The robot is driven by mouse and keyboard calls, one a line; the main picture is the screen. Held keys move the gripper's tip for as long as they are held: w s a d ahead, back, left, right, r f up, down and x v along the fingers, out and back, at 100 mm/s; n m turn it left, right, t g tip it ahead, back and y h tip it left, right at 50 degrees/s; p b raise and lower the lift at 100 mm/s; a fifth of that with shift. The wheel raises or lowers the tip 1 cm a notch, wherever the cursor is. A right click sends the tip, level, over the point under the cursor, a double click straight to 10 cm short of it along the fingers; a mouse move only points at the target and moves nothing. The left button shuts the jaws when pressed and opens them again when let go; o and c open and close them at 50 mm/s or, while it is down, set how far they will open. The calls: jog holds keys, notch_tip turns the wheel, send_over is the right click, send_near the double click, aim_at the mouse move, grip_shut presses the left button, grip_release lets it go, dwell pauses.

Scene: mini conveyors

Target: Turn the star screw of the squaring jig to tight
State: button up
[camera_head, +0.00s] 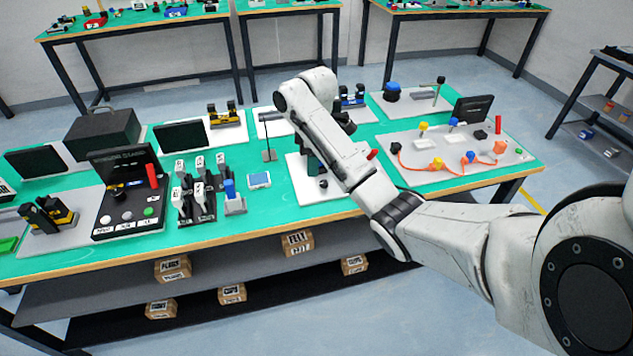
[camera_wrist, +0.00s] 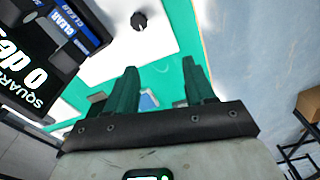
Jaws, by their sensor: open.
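A small black knob (camera_wrist: 139,20), seemingly the star screw, stands on a white plate (camera_wrist: 108,38) at the top of the wrist view. In the head view the knob (camera_head: 322,184) sits near the front of the white plate (camera_head: 312,197). A black panel (camera_wrist: 30,66) reading "SQUARE" and "0 deg", with blue "CLEAR" labels, stands at the wrist view's upper left. My gripper (camera_wrist: 160,66) is open and empty, its dark green fingers apart. The knob is beyond the fingertips, not between them. My arm hides part of the jig in the head view.
A small blue-and-white tile (camera_head: 259,180) lies left of the plate. A row of levers (camera_head: 198,190) stands farther left. A board with coloured plugs and a cable (camera_head: 450,150) lies to the right. The table's front edge (camera_head: 270,228) is close to the plate.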

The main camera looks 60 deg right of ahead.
aim_at(324, 182)
jog(key=s+d+r, duration=0.1)
jog(key=s+d, duration=0.1)
jog(key=d, duration=0.2)
jog(key=shift+g, duration=0.3)
notch_tip(324, 182, down, 10)
jog(key=shift+w+a+f, duration=0.1)
grip_shut()
dwell(0.4)
